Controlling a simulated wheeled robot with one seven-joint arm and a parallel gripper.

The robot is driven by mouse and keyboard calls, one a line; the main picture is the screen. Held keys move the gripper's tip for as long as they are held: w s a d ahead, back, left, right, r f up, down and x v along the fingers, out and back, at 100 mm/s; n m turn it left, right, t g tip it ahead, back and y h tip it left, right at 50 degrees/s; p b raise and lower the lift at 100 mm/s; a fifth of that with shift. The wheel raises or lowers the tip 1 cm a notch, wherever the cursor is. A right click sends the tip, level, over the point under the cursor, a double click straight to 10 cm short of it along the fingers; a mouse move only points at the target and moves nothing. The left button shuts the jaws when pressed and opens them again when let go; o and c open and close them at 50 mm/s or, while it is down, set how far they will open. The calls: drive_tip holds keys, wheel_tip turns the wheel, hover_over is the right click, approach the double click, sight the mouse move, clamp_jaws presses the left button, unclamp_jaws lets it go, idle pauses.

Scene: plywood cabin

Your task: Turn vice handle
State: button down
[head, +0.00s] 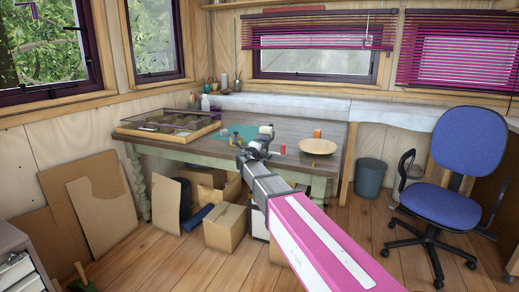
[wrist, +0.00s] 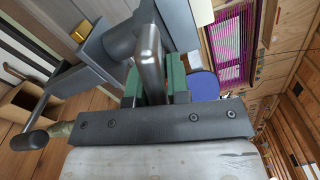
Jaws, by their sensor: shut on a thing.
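The grey metal vice (head: 264,140) stands near the front edge of the workbench, beyond the end of my arm. In the wrist view the vice body (wrist: 178,25) is close in front and looks tilted. My gripper (wrist: 155,84) has green pads and is shut on a rounded grey bar, which looks like the vice handle (wrist: 150,45). The bar runs between the pads; its lower end is hidden. A thinner rod with a dark knob (wrist: 31,140) hangs at the left. In the head view my gripper (head: 244,151) is at the vice, and its fingers are too small to make out.
The workbench (head: 225,158) bears a wooden tray (head: 128,132) at the left and a round wooden plate (head: 318,146) to the right of the vice. Cardboard boxes (head: 225,226) crowd the floor below. A blue chair (head: 458,193) and a bin (head: 370,177) stand at the right.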

drive_tip(key=shift+n, duration=0.6)
drive_tip(key=c, duration=1.2)
unclamp_jaws()
drive_tip(key=shift+o, duration=0.2)
drive_tip(key=v, duration=1.1)
